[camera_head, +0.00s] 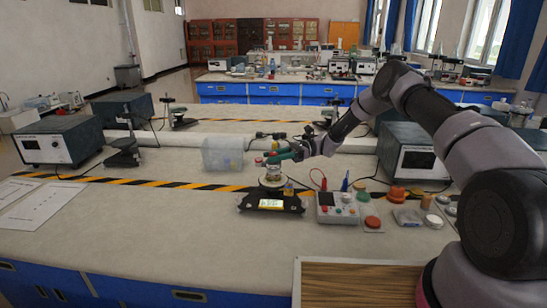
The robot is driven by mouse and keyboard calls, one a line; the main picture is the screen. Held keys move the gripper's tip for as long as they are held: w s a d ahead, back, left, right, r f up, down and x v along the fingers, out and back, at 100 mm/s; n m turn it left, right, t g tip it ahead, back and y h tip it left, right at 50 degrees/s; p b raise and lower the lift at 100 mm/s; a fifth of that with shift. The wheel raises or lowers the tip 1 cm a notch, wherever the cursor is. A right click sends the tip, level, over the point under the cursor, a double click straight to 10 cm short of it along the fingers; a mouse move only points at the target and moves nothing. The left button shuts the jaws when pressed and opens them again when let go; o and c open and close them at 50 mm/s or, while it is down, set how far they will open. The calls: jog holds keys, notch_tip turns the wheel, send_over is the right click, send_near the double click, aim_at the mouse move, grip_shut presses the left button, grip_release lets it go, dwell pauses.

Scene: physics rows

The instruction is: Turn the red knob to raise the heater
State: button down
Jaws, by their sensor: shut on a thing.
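A clear glass vessel (272,179) stands on the black device, just below the green thing. A grey control box (337,208) to the right has small red parts on top. A round red piece (372,222) lies beside it. I cannot tell which red part is the heater's knob; the fingertips are too small to see clearly.
A clear plastic bin (223,154) stands behind the black device. Orange-red pieces (397,193) and small items crowd the right side, near a power unit (414,157). A yellow-black tape line (170,183) crosses the bench. The left front bench is mostly clear.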

jog(key=shift+r+n+g+h, duration=0.1)
jog(key=shift+n+g+h, duration=0.75)
jog(key=shift+g, duration=0.35)
jog(key=shift+n, duration=0.25)
